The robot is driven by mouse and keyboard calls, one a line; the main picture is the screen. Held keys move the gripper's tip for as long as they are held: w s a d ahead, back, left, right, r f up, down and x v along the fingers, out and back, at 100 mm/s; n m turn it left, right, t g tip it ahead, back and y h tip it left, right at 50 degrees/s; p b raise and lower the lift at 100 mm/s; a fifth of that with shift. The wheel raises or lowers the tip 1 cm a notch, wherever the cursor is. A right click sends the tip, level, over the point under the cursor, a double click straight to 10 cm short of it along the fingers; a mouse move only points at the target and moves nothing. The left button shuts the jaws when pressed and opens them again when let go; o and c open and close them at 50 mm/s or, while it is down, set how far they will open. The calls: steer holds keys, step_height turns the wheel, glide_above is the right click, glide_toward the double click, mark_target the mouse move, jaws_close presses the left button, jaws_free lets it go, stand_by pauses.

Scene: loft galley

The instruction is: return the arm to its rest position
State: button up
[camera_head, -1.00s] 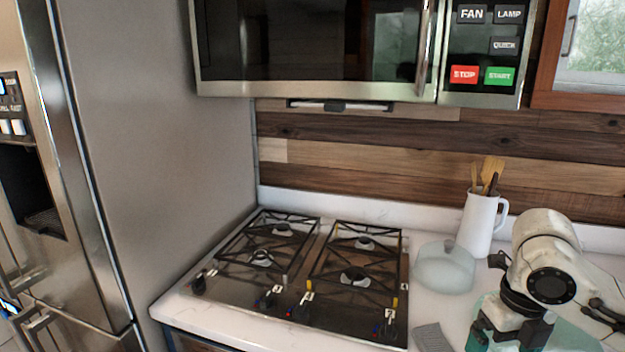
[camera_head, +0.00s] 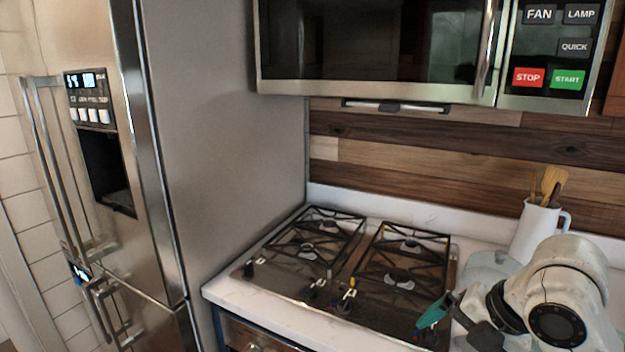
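My arm is in the lower right of the head view, a pale, scuffed arm with dark joints. Its gripper (camera_head: 436,318) reaches left over the front right corner of the gas cooktop (camera_head: 345,268). A teal finger shows at its end with dark parts beside it. The second fingertip is not clearly visible, so I cannot tell how far the fingers are apart. I see no object held in it.
A white jug (camera_head: 535,230) with wooden utensils and a pale glass dome (camera_head: 490,268) stand behind my arm. A microwave (camera_head: 380,45) hangs above the cooktop. A steel fridge (camera_head: 150,180) stands at left. The counter's front left corner (camera_head: 225,292) is clear.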

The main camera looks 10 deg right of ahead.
steer(key=a+f+m+t+y, duration=0.1)
steer(key=a+f+m+y, duration=0.1)
steer(key=a+f+m, duration=0.35)
steer(key=s+a+f+m+h, duration=0.1)
steer(key=s+a+f+m, duration=0.2)
steer(key=s+f+m, duration=0.8)
steer(key=s+d+f+m+g+h, duration=0.2)
steer(key=s+d+f+m, duration=0.2)
steer(key=s, duration=0.4)
steer(key=s+d+f+m+g+h, duration=0.2)
steer(key=s+d+f+m, duration=0.2)
steer(key=s, duration=0.5)
steer(key=f+m, duration=0.1)
steer(key=m, duration=0.1)
steer(key=shift+s+d+f+m, duration=0.3)
steer(key=shift+d+f+m, duration=0.05)
steer(key=shift+d, duration=0.05)
